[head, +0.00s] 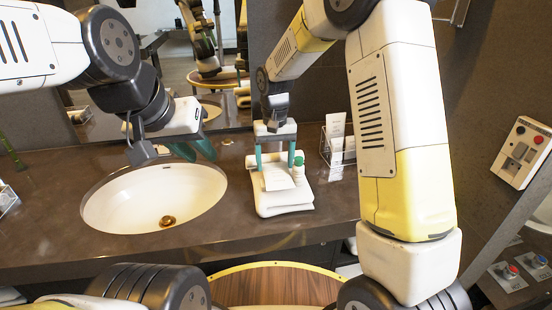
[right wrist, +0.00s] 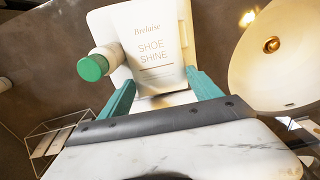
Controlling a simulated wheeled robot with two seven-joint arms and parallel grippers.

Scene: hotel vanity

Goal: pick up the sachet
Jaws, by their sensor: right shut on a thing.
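The sachet is a white packet printed "SHOE SHINE" (right wrist: 152,42). In the head view the sachet (head: 278,178) is at the white folded towel or tray on the counter, right of the basin. My right gripper (head: 275,162) reaches down from above, its teal fingers at the sachet's two side edges. In the right wrist view my right gripper (right wrist: 161,88) is shut on the sachet near its lower end. I cannot tell whether the sachet is lifted clear. My left gripper (head: 194,150) hangs empty over the basin's back edge, its fingers apart.
A small white bottle with a green cap (head: 299,163) is close beside the sachet and the right finger; it also shows in the right wrist view (right wrist: 93,67). The white support (head: 285,207) lies beneath. A clear holder with cards (head: 338,150) stands right. The basin (head: 130,205) is left.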

